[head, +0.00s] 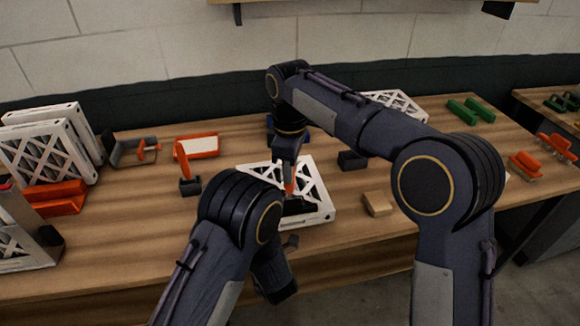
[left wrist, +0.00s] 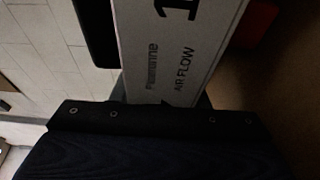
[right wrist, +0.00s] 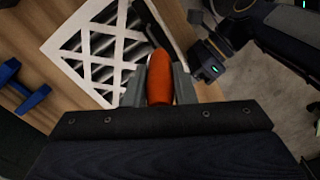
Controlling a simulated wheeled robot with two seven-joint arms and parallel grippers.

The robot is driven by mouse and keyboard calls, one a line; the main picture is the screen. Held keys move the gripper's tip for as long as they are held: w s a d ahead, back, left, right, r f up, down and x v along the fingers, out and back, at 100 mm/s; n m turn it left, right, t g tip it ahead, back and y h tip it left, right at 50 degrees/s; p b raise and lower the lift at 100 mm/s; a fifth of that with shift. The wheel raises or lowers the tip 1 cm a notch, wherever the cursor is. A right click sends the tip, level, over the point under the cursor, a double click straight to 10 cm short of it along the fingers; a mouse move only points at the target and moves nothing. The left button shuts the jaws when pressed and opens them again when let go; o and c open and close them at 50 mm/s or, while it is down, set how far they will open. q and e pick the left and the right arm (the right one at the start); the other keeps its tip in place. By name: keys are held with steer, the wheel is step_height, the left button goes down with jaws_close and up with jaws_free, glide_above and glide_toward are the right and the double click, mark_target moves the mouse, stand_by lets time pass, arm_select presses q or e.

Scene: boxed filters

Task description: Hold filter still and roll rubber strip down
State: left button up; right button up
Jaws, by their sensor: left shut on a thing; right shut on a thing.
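The white-framed filter (head: 322,172) lies on the wooden table at the centre; its lattice face shows in the right wrist view (right wrist: 82,52). My left gripper (head: 290,241) is at its near edge. In the left wrist view it is shut on the filter's side (left wrist: 168,60), printed "AIR FLOW". My right gripper (head: 289,176) is above the filter, shut on the orange handle (right wrist: 160,78) of a tool. A black strip (head: 297,208) shows along the filter's near side. The tool's working end is hidden, so I cannot tell whether it touches the strip.
More filters (head: 45,150) stand at the left beside orange blocks (head: 55,197). An orange-handled tool in a dark stand (head: 190,186) is left of the filter. A tan block (head: 378,204) and dark block (head: 352,160) are to its right. Green blocks (head: 470,110) lie at the back right.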

stand_by(0.5)
steer(key=shift+r, duration=3.45)
steer(key=shift+f, duration=0.1)
steer(key=shift+f, duration=3.6)
steer(key=shift+r, duration=0.1)
steer(key=shift+r, duration=3.65)
